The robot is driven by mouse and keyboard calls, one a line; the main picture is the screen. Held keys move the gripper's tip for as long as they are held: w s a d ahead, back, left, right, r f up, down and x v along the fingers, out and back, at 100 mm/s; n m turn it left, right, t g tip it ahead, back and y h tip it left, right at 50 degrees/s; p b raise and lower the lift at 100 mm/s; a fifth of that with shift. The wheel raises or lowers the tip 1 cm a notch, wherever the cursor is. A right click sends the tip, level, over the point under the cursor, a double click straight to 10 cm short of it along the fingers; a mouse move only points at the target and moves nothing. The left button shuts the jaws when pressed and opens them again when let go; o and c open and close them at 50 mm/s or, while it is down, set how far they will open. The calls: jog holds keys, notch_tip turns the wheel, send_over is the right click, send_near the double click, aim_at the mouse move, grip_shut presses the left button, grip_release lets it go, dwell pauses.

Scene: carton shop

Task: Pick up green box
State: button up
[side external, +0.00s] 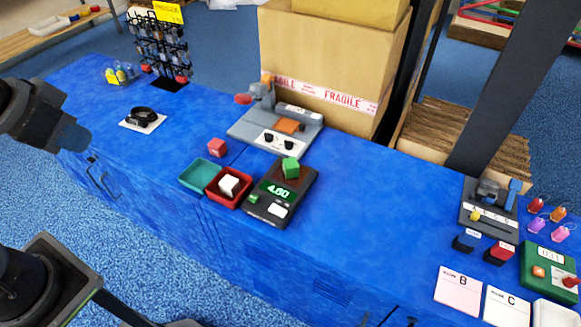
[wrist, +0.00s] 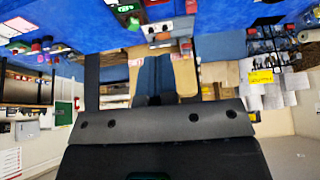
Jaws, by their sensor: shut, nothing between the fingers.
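The green box (side external: 290,167) is a small cube on the pan of a dark scale (side external: 266,208) in the side view, whose display reads about 4.60. It also shows small near the top of the wrist view (wrist: 134,23). My gripper (wrist: 153,60) shows in the wrist view with its two blue-grey fingers together. It is shut and empty, well apart from the green box. In the side view dark parts of my arm stand at the left edge, clear of the box.
A red tray (side external: 214,194) holding a white cube (side external: 229,184) and a teal tray (side external: 190,179) stand left of the scale. A red cube (side external: 217,147) and a grey machine (side external: 244,130) are behind them. The blue table (side external: 350,200) is clear right of the scale.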

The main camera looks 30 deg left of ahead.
jog(key=o, duration=1.3)
jog(key=n+g+y, duration=0.2)
jog(key=n+y, duration=0.1)
jog(key=n, duration=0.6)
send_over(291, 164)
jog(key=s+d, duration=0.4)
notch_tip(291, 164, down, 21)
jog(key=x, duration=0.8)
jog(key=shift+s+a+f, duration=0.1)
jog(key=shift+a+f, duration=0.05)
jog(key=shift+a, duration=0.05)
jog(key=shift+x, duration=3.05)
